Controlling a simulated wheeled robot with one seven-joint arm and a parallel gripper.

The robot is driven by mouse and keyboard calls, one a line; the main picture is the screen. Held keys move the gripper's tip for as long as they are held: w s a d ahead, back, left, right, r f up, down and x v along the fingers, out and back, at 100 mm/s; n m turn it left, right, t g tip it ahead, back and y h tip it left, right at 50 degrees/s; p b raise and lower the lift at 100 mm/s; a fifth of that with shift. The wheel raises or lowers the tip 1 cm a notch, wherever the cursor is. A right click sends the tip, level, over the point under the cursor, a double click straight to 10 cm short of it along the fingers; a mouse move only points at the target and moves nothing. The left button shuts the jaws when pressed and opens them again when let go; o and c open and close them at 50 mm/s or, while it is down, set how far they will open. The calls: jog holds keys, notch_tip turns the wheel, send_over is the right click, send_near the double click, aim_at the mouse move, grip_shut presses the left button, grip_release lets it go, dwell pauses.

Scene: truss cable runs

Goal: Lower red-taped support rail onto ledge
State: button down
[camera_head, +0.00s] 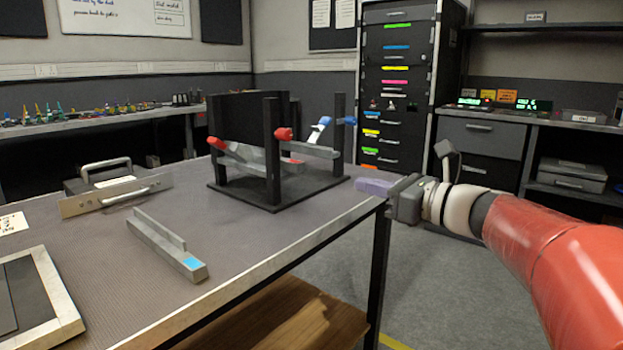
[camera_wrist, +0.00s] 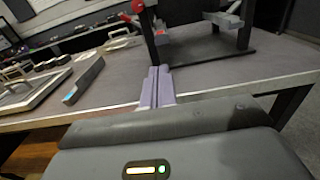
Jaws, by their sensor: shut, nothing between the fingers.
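A black stand (camera_head: 272,150) with upright posts is on the table, with red knobs (camera_head: 283,133) and blue knobs (camera_head: 326,120). Grey rails (camera_head: 245,155) slope or lie between its posts; a small red mark (camera_head: 293,161) shows low on one, probably the red-taped support rail. Part of the stand and a red mark (camera_wrist: 160,32) also show at the top of the wrist view. My gripper (camera_head: 373,187) has purple fingers and is right of the stand, past the table edge, touching nothing visible. Its fingers (camera_wrist: 157,85) are together and empty. The ledge cannot be clearly picked out.
A grey rail with blue tape (camera_head: 168,245) lies loose on the table (camera_head: 110,270). A handled metal plate (camera_head: 115,197) and a framed tray (camera_head: 40,300) are to the left. A drawer rack (camera_head: 400,90) stands behind. Floor right of the table is clear.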

aim_at(300, 167)
jog(key=x, duration=1.3)
jog(key=shift+w+a, duration=0.15)
jog(key=shift+a, duration=0.15)
jog(key=shift+w+a+r+p, duration=0.2)
jog(key=shift+w+a+p, duration=0.25)
jog(key=shift+a, duration=0.1)
jog(key=shift+a+r, duration=0.1)
